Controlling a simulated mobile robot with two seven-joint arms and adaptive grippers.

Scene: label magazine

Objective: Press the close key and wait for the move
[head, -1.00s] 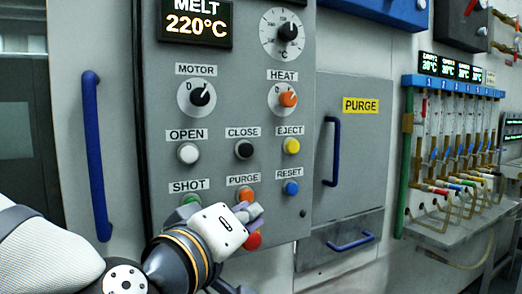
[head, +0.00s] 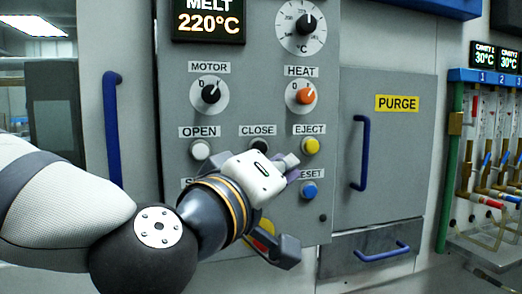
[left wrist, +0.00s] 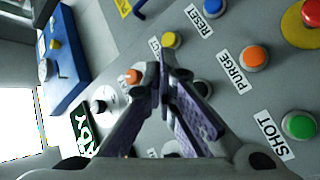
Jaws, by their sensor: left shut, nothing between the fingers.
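The black close key (head: 260,144) sits on the grey control panel (head: 240,70) under its CLOSE label. The tips look apart from the key. My right gripper is not in view.
The white open key (head: 200,149), yellow eject key (head: 310,146) and blue reset key (head: 310,190) are close around the gripper. The orange purge key (left wrist: 253,58) and green shot key (left wrist: 299,125) show in the wrist view. A blue door handle (head: 361,152) stands to the right.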

